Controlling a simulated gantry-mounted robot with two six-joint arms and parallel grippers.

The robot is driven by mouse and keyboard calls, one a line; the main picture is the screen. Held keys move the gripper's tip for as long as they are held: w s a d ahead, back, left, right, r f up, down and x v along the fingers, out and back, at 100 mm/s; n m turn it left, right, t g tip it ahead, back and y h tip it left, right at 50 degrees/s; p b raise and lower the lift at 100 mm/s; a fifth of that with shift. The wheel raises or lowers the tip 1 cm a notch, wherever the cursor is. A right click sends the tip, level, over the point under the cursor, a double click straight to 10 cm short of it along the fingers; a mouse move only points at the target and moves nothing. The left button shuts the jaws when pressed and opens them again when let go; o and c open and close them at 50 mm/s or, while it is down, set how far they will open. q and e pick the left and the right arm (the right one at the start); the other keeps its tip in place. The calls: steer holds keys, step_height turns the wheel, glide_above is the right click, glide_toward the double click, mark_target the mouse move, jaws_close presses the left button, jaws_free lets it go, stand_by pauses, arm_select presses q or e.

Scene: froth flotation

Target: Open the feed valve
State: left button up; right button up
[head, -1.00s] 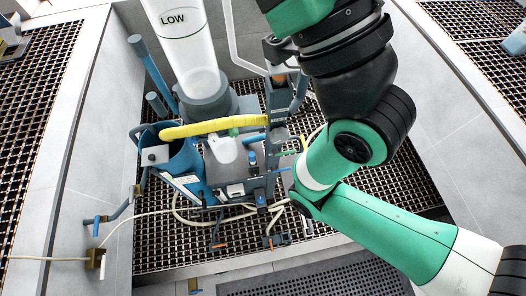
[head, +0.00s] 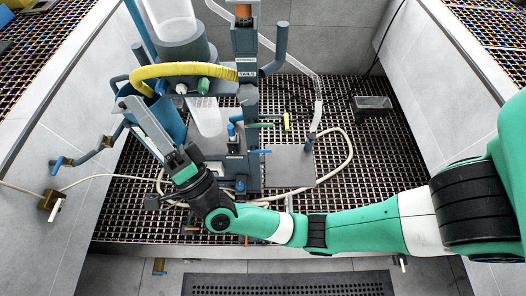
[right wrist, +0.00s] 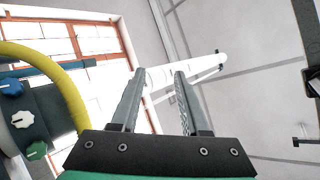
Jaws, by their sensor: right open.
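The flotation rig stands on the grating, with a clear column (head: 172,18) at the top. Small valve parts on it include a white knob (head: 181,88), a green knob (head: 203,85), a green lever (head: 260,125) and a blue lever (head: 260,152). Another blue handle (head: 57,162) is on the left wall pipe. I cannot tell which is the feed valve. My right gripper (head: 128,104) is in front of the rig's left side, fingers toward the upper left. In the right wrist view its jaws (right wrist: 159,73) are apart and empty. Blue (right wrist: 11,88), white (right wrist: 22,119) and green (right wrist: 36,150) knobs show there at left. My left gripper is out of view.
A yellow hose (head: 190,70) arches over the rig close to my right gripper. A blue tank (head: 170,118) is partly hidden behind the gripper. A pale hose (head: 350,150) loops over the grating. Free grating (head: 370,165) lies right of the rig, between grey walls.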

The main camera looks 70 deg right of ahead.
steer(key=s+d+f+m+g+h+b, duration=0.2)
steer(key=d+f+m+g, duration=0.15)
steer(key=f, duration=0.75)
steer(key=s+d+f+m+g+h+b, duration=0.1)
steer(key=d+f+m+g+h, duration=0.3)
steer(key=f, duration=0.6)
steer(key=s+d+f+m+g+b, duration=0.1)
steer(key=s+d+f+g+b, duration=0.15)
steer(key=s+f+g, duration=0.55)
steer(key=s+d+f+m+g+b, duration=0.1)
steer(key=s+d+f+g, duration=0.15)
steer(key=s+f, duration=0.65)
arm_select(q)
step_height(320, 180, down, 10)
steer(key=b, duration=0.1)
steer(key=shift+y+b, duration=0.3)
arm_select(e)
steer(key=w+d, duration=0.7)
steer(key=d, duration=0.4)
steer(key=shift+w+d+t, duration=0.15)
steer(key=shift+w+t, duration=0.15)
steer(key=shift+w, duration=0.1)
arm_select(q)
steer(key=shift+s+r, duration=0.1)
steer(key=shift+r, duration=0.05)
arm_select(e)
jaws_close()
